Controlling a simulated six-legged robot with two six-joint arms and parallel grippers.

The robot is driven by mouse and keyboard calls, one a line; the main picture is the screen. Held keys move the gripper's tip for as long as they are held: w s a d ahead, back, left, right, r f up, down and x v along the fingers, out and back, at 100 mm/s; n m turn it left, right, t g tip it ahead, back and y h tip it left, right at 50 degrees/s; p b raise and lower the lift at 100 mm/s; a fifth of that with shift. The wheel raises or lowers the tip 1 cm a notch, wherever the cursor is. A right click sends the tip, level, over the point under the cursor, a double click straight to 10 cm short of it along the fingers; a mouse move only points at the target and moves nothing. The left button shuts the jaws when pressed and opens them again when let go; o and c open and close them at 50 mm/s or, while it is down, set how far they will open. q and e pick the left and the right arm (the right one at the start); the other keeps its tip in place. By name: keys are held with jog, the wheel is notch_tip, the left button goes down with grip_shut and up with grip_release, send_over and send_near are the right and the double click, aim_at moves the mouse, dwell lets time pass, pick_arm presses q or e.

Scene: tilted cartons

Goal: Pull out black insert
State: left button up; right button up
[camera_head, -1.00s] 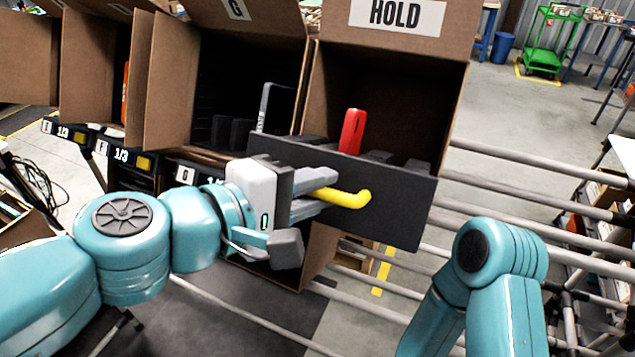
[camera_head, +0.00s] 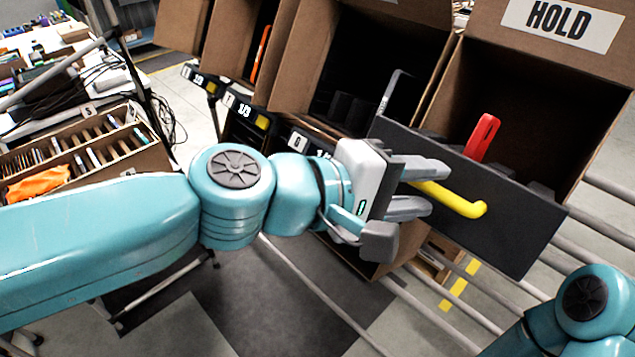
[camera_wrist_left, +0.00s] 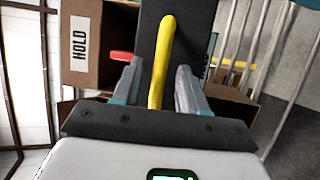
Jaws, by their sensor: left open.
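The black insert (camera_head: 520,222) is a dark panel across the front of the carton marked HOLD (camera_head: 580,90), tilted down to the right. A yellow handle (camera_head: 462,204) sticks out of its face. My left gripper (camera_head: 438,188) is open, with its fingers around the left part of the handle. In the left wrist view, the yellow handle (camera_wrist_left: 160,70) runs between the two open fingers (camera_wrist_left: 158,85), with gaps on both sides. A red item (camera_head: 483,137) stands up behind the panel. My right gripper is out of view; only its arm shows at lower right.
Other open cartons (camera_head: 362,50) stand in a row to the left. Metal rails (camera_head: 470,312) run below and to the right. A box of parts (camera_head: 85,150) sits at far left. Open floor (camera_head: 270,300) lies below my left arm.

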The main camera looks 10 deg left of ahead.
pick_arm(q)
jog(key=v, duration=1.4)
jog(key=shift+s, duration=0.2)
jog(key=shift+a+r, duration=0.15)
jog(key=shift+a, duration=0.05)
jog(key=w+a+f+g+y, duration=0.1)
jog(key=w+f+y, duration=0.2)
jog(key=f, duration=0.8)
jog(key=w+a+f+g+y, duration=0.15)
jog(key=w+f, duration=0.25)
jog(key=f, duration=0.8)
jog(key=w+a+f+g+y, duration=0.1)
jog(key=w+f+y, duration=0.2)
jog(key=f, duration=0.8)
jog(key=s+f+m+g, duration=0.1)
jog(key=s+f, duration=0.3)
jog(key=f, duration=0.4)
jog(key=s+f+m+g, duration=0.1)
jog(key=s+f+m, duration=0.2)
jog(key=s+f, duration=0.2)
jog(key=s+f+m+g+y, duration=0.1)
jog(key=s+f, duration=0.4)
jog(key=f, duration=0.5)
jog(key=shift+a+f+m+g, duration=0.35)
jog(key=shift+a+m+g, duration=0.05)
jog(key=shift+a+g, duration=0.1)
